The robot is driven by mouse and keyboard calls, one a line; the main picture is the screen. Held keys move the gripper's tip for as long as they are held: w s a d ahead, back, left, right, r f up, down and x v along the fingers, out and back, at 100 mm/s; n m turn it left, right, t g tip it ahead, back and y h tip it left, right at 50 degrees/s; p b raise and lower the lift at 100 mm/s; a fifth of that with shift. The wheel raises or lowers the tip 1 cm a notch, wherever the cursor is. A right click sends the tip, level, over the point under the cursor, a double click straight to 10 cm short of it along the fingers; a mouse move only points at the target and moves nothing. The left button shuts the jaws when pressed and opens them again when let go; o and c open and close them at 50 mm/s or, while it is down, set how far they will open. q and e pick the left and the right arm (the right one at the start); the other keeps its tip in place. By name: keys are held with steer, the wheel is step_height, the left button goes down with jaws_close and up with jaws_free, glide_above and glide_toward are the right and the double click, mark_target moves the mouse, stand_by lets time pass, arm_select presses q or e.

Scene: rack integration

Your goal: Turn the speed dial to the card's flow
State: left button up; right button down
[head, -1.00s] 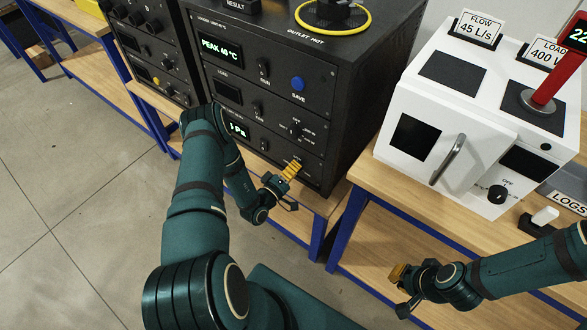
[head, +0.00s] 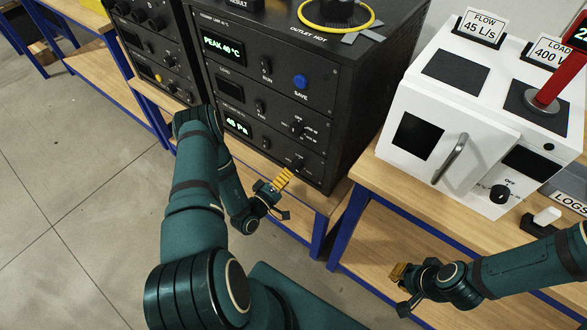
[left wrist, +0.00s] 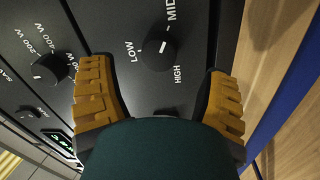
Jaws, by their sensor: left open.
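The speed dial (left wrist: 158,48) is a black knob with a white mark, ringed by LOW, MID and HIGH. Its mark points roughly towards MID. In the head view the dial (head: 298,163) sits low on the black rack's front. The flow card (head: 480,28) reads FLOW 45 L/s and stands on the white machine. My left gripper (head: 276,188) is open and empty in front of the rack, apart from the dial; in the left wrist view its orange fingers (left wrist: 160,92) flank the dial's area. My right gripper (head: 401,288) is at the lower right; its opening is unclear.
The rack (head: 345,125) has a display (head: 237,125) reading about 46 Pa and a load knob (head: 296,127) above the dial. The white machine (head: 465,180) stands on a wooden bench at right. A blue bench leg (head: 322,238) is close to my left gripper.

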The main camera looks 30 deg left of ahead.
arm_select(q)
steer(key=s, duration=0.7)
steer(key=shift+a+f, duration=0.25)
steer(key=shift+a, duration=0.15)
steer(key=s+d+r+m+g+h, duration=0.1)
steer(key=d+r+m+g+h, duration=0.1)
steer(key=d+g+h, duration=0.55)
steer(key=s+d+r+m+g+h, duration=0.2)
steer(key=d+h, duration=0.3)
steer(key=d, duration=0.6)
steer(key=s+d+m+g+y, duration=0.4)
steer(key=s+m+g+y, duration=0.2)
steer(key=s+g, duration=0.7)
steer(key=w+d+r+m+t+y, duration=0.1)
steer(key=w+t+y, duration=0.4)
steer(key=w, duration=0.5)
steer(key=shift+r+t, duration=0.35)
steer(key=shift+r, duration=0.45)
